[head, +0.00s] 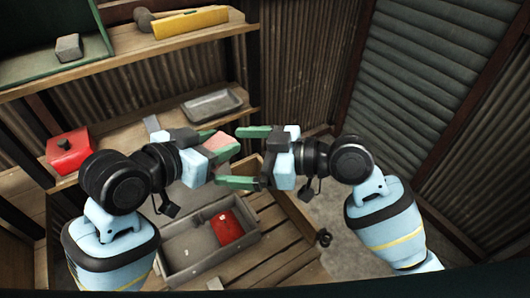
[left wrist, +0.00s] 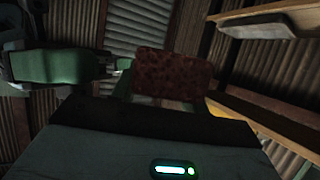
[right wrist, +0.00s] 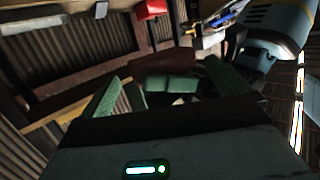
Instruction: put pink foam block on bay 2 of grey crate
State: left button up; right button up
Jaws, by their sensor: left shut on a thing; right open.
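The pink foam block (head: 217,141) is in my left gripper (head: 220,152), which is shut on it, held up in the air beyond the grey crate. The block looks dark brown in the left wrist view (left wrist: 173,75). My right gripper (head: 241,157) is open, its green fingers pointing left toward the block, close to it; I cannot tell if they touch. The right wrist view shows the left gripper's green fingers between the open right fingers. The grey crate (head: 215,263) sits below on slats, with a red object (head: 228,229) in its right part. The bay numbers are not readable.
A grey metal tray (head: 212,104) and a red box (head: 69,151) are on the middle shelf. A yellow tool (head: 190,22), a hammer (head: 143,20) and a grey block (head: 68,48) are on the upper shelf.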

jog(key=shift+x, duration=1.95)
jog(key=c, duration=0.7)
pick_arm(q)
jog(key=o, duration=1)
jog(key=shift+o, duration=0.2)
